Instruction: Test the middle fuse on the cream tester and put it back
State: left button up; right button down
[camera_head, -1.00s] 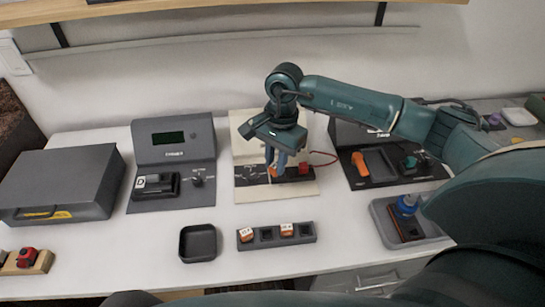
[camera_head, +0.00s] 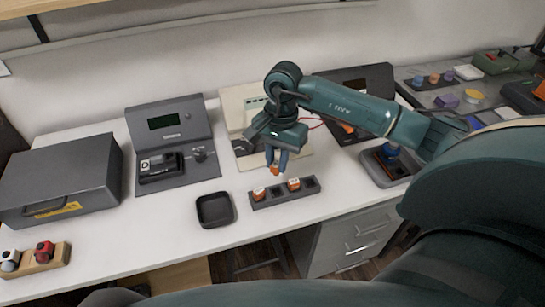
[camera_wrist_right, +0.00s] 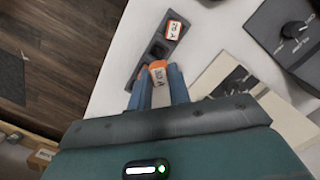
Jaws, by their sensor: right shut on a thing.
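My right gripper (camera_head: 276,163) is shut on an orange fuse (camera_head: 274,170) and holds it just above and behind the fuse rack. The held fuse also shows between the fingers in the right wrist view (camera_wrist_right: 157,70). The dark rack (camera_head: 284,196) holds a left fuse (camera_head: 259,194) and a right fuse (camera_head: 293,184). My left gripper is not in view.
An empty black tray (camera_head: 214,210) lies left of the rack. A dark grey tester (camera_head: 168,119) stands left of the cream one. A grey case (camera_head: 57,178) and a wooden block (camera_head: 52,258) with knobs are far left. A grey tray (camera_head: 375,173) is at right.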

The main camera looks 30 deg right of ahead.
aim_at(277, 171)
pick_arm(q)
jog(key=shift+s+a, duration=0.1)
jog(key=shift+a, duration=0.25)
pick_arm(e)
jog(key=shift+s+a+f, duration=0.15)
jog(key=shift+s, duration=0.2)
jog(key=shift+f+b, duration=0.7)
jog(key=shift+f, duration=0.7)
notch_tip(277, 171, down, 2)
jog(key=shift+f+b, duration=0.1)
jog(key=shift+b, duration=0.85)
jog(key=shift+f, duration=0.15)
pick_arm(q)
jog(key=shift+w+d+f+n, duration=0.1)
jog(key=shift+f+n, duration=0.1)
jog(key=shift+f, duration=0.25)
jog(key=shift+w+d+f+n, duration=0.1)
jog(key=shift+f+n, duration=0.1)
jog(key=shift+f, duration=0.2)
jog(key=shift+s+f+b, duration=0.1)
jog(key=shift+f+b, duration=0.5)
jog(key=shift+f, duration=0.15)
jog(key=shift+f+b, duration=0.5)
jog(key=shift+b, duration=0.05)
pick_arm(e)
jog(key=shift+f, duration=0.4)
